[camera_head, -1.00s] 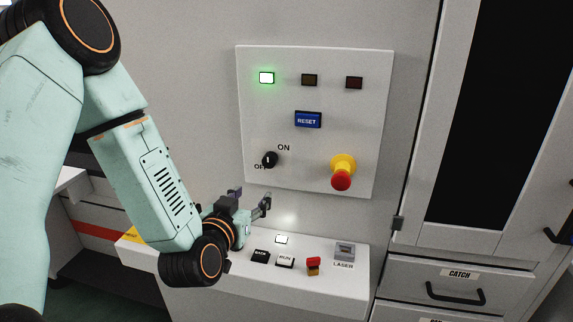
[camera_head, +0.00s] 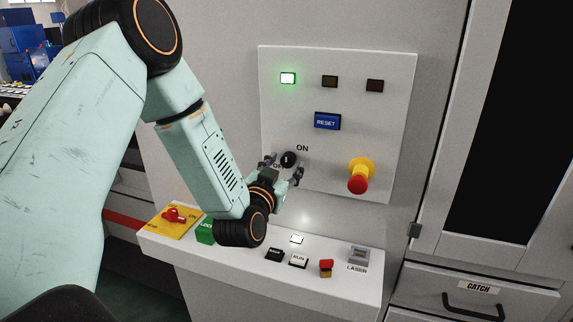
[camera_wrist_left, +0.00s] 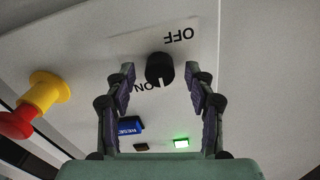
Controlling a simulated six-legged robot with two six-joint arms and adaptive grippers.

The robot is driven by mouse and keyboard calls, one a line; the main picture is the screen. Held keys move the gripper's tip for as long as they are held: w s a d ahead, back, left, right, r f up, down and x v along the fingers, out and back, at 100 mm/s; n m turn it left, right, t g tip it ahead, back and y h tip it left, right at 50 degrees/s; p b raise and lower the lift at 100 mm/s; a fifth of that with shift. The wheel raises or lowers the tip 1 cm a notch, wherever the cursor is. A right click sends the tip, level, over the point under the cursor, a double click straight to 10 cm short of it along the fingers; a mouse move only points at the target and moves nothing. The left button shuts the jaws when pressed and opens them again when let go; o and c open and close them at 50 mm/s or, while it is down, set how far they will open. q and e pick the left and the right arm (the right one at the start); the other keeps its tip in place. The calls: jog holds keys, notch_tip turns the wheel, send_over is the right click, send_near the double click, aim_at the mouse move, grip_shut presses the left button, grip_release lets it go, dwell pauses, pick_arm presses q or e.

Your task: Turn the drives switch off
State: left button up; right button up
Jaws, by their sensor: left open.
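The drives switch is a round black knob (camera_head: 289,158) on the grey upright panel (camera_head: 390,120), at its lower left, with ON at its upper right and a partly covered OFF at its lower left. Its white mark points up in the head view. In the left wrist view the knob (camera_wrist_left: 159,68) sits between the fingertips, with the mark towards the ON lettering. My left gripper (camera_head: 282,168) is open, its two fingers on either side of the knob. I cannot tell whether they touch it. My right gripper is not in view.
The green lamp (camera_head: 288,78) is lit; two other lamps are dark. A blue RESET button (camera_head: 327,121) and a red emergency button (camera_head: 358,182) on yellow share the panel.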

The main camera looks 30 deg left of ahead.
pick_arm(q)
jog(key=shift+w+a, duration=0.15)
jog(key=shift+a, duration=0.1)
jog(key=shift+d+r, duration=0.1)
jog(key=shift+d, duration=0.1)
jog(key=shift+w+d, duration=0.1)
jog(key=shift+d, duration=0.05)
jog(key=shift+c, duration=1)
jog(key=shift+a, duration=0.25)
jog(key=c, duration=0.5)
grip_shut()
